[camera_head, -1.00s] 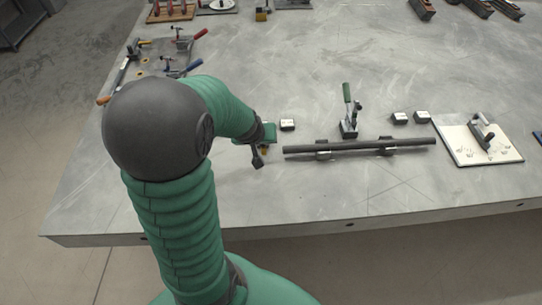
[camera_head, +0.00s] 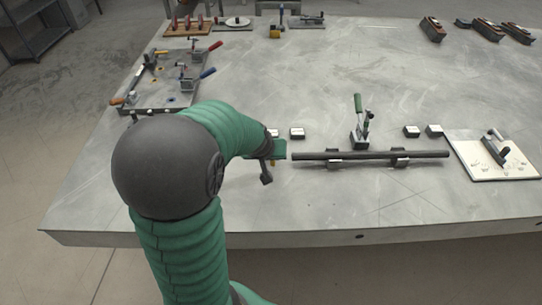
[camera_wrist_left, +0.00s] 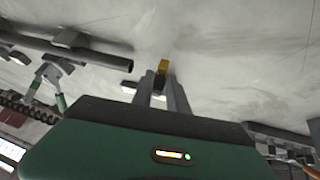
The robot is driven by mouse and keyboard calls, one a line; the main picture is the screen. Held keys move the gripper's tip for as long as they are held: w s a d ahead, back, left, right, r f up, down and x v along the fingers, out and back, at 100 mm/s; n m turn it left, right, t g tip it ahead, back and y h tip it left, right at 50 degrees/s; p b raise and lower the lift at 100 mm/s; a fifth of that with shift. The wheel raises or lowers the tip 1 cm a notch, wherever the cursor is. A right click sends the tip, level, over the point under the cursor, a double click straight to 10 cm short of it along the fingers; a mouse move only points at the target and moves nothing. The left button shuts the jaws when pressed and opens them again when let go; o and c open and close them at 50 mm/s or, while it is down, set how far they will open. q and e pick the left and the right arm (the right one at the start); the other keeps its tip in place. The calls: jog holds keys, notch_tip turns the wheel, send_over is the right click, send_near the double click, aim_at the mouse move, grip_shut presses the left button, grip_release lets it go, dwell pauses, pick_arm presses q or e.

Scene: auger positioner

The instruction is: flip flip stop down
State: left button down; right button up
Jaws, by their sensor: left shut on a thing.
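The flip stop is a small piece with a yellow tip (camera_wrist_left: 163,67), just off the left end of a long dark bar (camera_head: 372,155). In the head view only a bit of yellow (camera_head: 273,163) shows beside my gripper. My left gripper (camera_wrist_left: 161,88) is shut on the flip stop, its two fingers on either side of the dark part below the yellow tip. My green wrist hides most of the stop in the head view, so its tilt cannot be told. The bar also shows in the left wrist view (camera_wrist_left: 90,52). My right gripper is not in view.
A green-handled toggle clamp (camera_head: 359,125) stands behind the bar. Small blocks (camera_head: 297,133) (camera_head: 412,131) sit behind it too. A white board with a handle (camera_head: 478,165) lies at right, a plate with clamps (camera_head: 150,92) at back left. The table front is clear.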

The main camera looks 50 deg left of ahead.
pick_arm(q)
jog(key=shift+s+d+f, duration=0.2)
jog(key=shift+d+f, duration=0.1)
jog(key=shift+f, duration=0.15)
jog(key=c, duration=1.7)
grip_release()
jog(key=o, duration=0.4)
jog(key=shift+w+a, duration=0.2)
jog(key=shift+w, duration=0.05)
jog(key=shift+r, duration=0.1)
jog(key=shift+r, duration=0.15)
jog(key=p+v, duration=0.9)
jog(key=v, duration=0.7)
jog(key=shift+s+r+p, duration=0.15)
jog(key=shift+r+p, duration=0.1)
jog(key=shift+p, duration=0.15)
